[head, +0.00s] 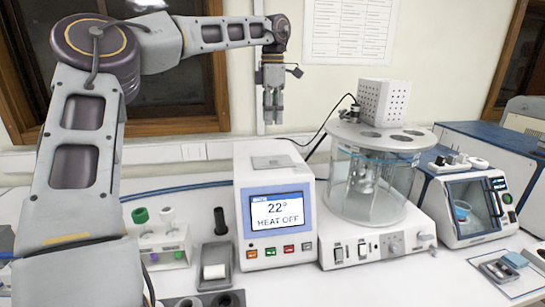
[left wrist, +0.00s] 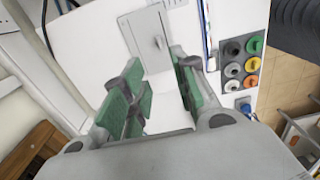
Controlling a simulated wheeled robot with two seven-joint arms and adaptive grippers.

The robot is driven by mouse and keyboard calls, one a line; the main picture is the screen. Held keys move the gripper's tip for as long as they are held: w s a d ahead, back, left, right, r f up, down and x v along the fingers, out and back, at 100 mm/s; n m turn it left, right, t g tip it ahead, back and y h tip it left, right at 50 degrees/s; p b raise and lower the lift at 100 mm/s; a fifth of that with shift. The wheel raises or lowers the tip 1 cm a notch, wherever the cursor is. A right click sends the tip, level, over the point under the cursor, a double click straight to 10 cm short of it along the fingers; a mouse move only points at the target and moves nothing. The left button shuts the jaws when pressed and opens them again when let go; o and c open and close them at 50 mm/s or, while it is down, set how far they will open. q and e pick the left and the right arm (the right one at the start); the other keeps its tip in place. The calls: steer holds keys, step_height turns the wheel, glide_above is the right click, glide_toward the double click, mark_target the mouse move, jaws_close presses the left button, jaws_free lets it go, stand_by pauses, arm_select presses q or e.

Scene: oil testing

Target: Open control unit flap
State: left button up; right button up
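The control unit (head: 275,205) is a white box on the bench, with a lit screen reading 22° HEAT OFF and a row of coloured buttons. Its flap (head: 272,161) is a grey panel lying flat in the top face, closed. In the left wrist view the flap (left wrist: 145,36) shows beyond the fingers, with a small grey knob or latch on it. My left gripper (head: 273,115) hangs pointing down, above and behind the unit, apart from it. In the left wrist view its green-padded fingers (left wrist: 155,95) are spread with nothing between them. My right gripper is not visible.
A glass bath (head: 368,190) with a perforated box on top stands right of the unit, a black cable running behind. A tube rack (head: 165,245) and a dark holder (head: 215,265) stand left. A small tester (head: 468,208) is farther right.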

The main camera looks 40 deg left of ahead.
mark_target(272, 155)
arm_select(q)
steer(key=shift+f+b, duration=0.45)
steer(key=shift+f, duration=6.25)
steer(key=shift+c, duration=0.2)
jaws_close()
